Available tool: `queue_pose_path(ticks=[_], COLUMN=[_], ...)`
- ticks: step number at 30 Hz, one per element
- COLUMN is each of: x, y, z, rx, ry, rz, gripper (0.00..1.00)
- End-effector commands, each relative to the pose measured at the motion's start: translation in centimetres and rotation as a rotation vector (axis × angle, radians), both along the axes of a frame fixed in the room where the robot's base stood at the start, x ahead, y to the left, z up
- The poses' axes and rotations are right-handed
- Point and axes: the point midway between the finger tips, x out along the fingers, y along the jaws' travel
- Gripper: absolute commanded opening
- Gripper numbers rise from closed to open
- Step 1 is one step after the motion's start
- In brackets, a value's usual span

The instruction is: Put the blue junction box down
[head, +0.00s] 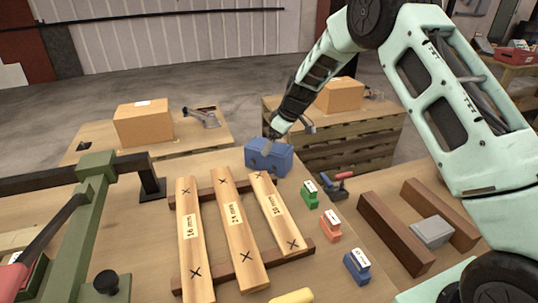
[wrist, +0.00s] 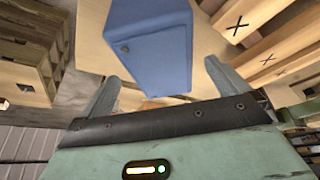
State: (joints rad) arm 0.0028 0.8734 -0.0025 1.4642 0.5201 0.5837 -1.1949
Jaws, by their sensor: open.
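The blue junction box (head: 270,158) stands at the far edge of the wooden table (head: 232,165), just beyond the ends of the wooden planks. In the wrist view the blue junction box (wrist: 150,45) fills the upper middle, resting on the table top. My gripper (head: 268,140) is right at the box in the head view. In the wrist view my gripper (wrist: 160,85) is open, its two fingers spread on either side of the near end of the box. I see gaps between the fingers and the box.
Three planks (head: 232,220) marked with crosses lie on brown battens left of centre. Small green (head: 308,192), orange (head: 330,225) and blue (head: 357,264) blocks stand to their right. A green clamp frame (head: 92,215) is at left. Cardboard boxes (head: 143,124) stand behind.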

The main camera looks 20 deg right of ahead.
Motion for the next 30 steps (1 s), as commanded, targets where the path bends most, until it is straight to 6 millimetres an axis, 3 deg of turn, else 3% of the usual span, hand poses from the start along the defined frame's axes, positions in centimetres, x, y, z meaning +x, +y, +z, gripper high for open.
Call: queue_pose_path(ticks=[8,18,26,30], x=[0.6,2.0,2.1,2.1], y=[0.7,2.0,2.0,2.0], z=[-1.7,-5.4,-5.7,-5.7], rx=[0.000,-0.001,-0.001,-0.001], ry=[0.001,0.000,-0.001,-0.001], rz=[0.001,0.001,0.001,0.001], gripper=[1.00,1.00,1.00,0.67])
